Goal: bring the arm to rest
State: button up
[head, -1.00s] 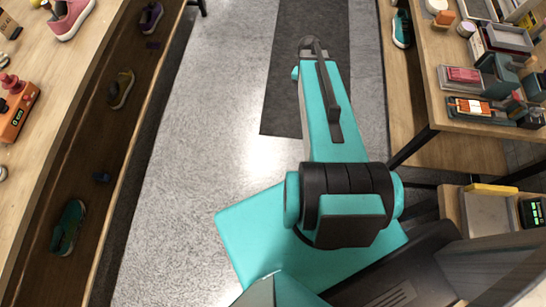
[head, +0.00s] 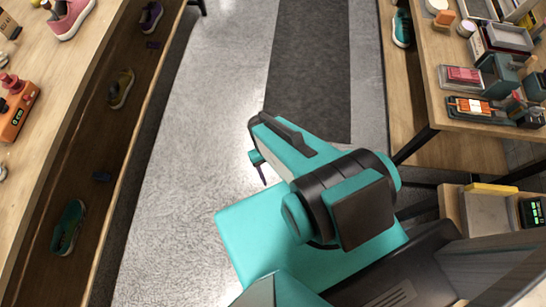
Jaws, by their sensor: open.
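My arm (head: 282,145) is teal and black and rises from my base at the lower middle of the head view. It is folded short and leans up and to the left over the grey floor. Only a small dark end of my gripper (head: 263,174) shows below the arm's far end, at its left. The rest of the gripper is hidden by the arm. I see nothing held in the part that shows.
A wooden bench (head: 60,125) with shoes on a lower shelf runs along the left. A worktable (head: 450,115) with boxes and tools stands at the upper right. A dark mat (head: 310,60) lies on the floor between them. The aisle is clear.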

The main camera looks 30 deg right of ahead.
dwell(0.3)
jog(key=f+b, duration=0.4)
jog(key=shift+s+f+b, duration=0.2)
jog(key=shift+s+b, duration=0.05)
jog(key=shift+b, duration=0.1)
jog(key=c, duration=0.6)
jog(key=shift+c, duration=0.4)
jog(key=shift+d, duration=0.1)
